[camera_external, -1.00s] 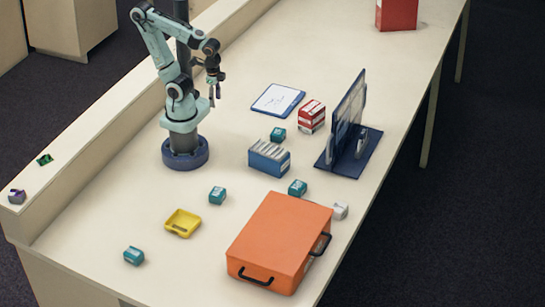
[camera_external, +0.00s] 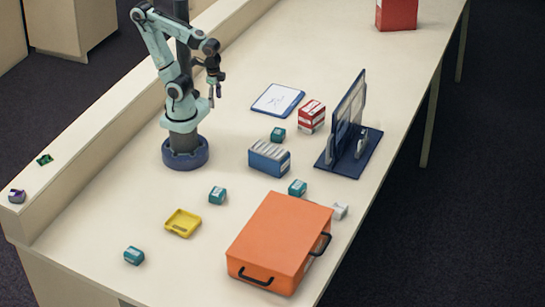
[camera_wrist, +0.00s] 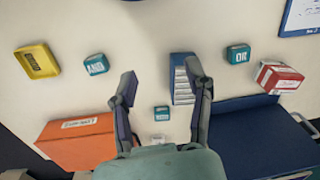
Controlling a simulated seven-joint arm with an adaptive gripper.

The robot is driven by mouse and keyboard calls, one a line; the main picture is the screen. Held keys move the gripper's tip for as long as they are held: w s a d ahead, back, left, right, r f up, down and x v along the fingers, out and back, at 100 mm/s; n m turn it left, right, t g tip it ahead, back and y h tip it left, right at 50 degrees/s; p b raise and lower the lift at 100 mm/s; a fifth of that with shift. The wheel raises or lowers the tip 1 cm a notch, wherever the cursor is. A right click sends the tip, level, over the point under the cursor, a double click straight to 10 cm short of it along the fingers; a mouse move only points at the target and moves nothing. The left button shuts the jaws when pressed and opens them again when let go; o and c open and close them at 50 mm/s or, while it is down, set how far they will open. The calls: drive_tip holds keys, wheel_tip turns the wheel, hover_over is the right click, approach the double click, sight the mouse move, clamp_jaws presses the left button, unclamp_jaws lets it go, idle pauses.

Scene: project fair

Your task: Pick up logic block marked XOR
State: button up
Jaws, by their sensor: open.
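Several small teal blocks lie on the table. One (camera_external: 278,135) reads OR in the wrist view (camera_wrist: 238,54). One (camera_external: 217,195) beside the yellow tray seems to read AND in the wrist view (camera_wrist: 96,64). A third (camera_external: 297,188) is by the orange case; its label is unreadable in the wrist view (camera_wrist: 162,113). A fourth (camera_external: 134,256) lies at the near left, also unreadable, and I do not see it in the wrist view. I cannot tell which is XOR. My gripper (camera_external: 212,96) is open and empty, high above the table near my base; its fingers (camera_wrist: 160,78) frame the wrist view.
An orange case (camera_external: 280,238), a blue box of cards (camera_external: 268,158) and a dark blue stand with panels (camera_external: 368,158) rise from the table. A yellow tray (camera_external: 183,223), red-and-white box (camera_external: 311,116), clipboard (camera_external: 278,100) and small white block (camera_external: 340,211) lie around. The left foreground is mostly clear.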

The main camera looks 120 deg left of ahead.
drive_tip(key=o, duration=0.4)
drive_tip(key=shift+o, duration=0.2)
drive_tip(key=w+r+m+t, duration=0.1)
drive_tip(key=w+r+t, duration=0.4)
drive_tip(key=w, duration=0.9)
drive_tip(key=m+g, duration=0.1)
drive_tip(key=g, duration=0.2)
hover_over(297, 185)
drive_tip(key=w, duration=0.2)
wheel_tip(297, 185, down, 15)
drive_tip(key=shift+g+h, duration=0.4)
drive_tip(key=shift+g, duration=0.5)
drive_tip(key=f, duration=0.4)
drive_tip(key=s+f, duration=0.1)
drive_tip(key=f, duration=0.4)
drive_tip(key=s+f, duration=0.1)
drive_tip(key=f, duration=0.3)
drive_tip(key=shift+a+f, duration=0.15)
drive_tip(key=shift+f, duration=0.25)
